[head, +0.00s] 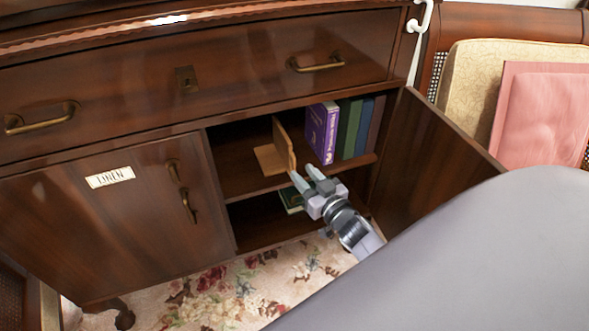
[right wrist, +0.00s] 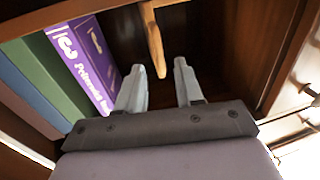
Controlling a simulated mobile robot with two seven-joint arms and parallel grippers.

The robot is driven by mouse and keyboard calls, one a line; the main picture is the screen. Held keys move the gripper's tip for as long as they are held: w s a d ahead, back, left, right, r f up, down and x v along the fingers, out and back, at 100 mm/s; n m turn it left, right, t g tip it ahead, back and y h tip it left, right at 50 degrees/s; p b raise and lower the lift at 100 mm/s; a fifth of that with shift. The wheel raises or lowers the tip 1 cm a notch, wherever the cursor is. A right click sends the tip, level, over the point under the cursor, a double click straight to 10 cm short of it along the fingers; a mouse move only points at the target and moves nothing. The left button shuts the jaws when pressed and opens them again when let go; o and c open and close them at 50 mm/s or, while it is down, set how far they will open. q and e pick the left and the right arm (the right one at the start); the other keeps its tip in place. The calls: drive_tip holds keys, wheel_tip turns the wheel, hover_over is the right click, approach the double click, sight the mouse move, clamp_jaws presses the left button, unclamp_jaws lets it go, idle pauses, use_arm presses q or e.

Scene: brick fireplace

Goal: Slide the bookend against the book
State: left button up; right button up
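The light wooden L-shaped bookend (head: 284,143) stands upright on the upper shelf of the open cabinet. Its base lies to the left. The purple book (head: 322,133) stands to its right, with a gap between them. My right gripper (head: 305,176) is open in front of the shelf, just below the bookend's front edge in the head view. In the right wrist view, the bookend's upright edge (right wrist: 152,36) shows between the two fingertips (right wrist: 159,67); I cannot tell if they touch it. The purple book (right wrist: 85,55) is left of the fingers there. My left gripper is not in view.
Several more books, such as the green one (head: 349,128), stand right of the purple book. The open cabinet door (head: 435,150) is on the right. A green book (head: 291,200) lies on the lower shelf. A closed door (head: 110,215) is on the left.

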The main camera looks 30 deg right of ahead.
sight(295, 166)
drive_tip(key=shift+w+b, duration=0.4)
drive_tip(key=shift+w, duration=1.5)
drive_tip(key=shift+c, duration=0.3)
clamp_jaws()
drive_tip(key=shift+d, duration=0.1)
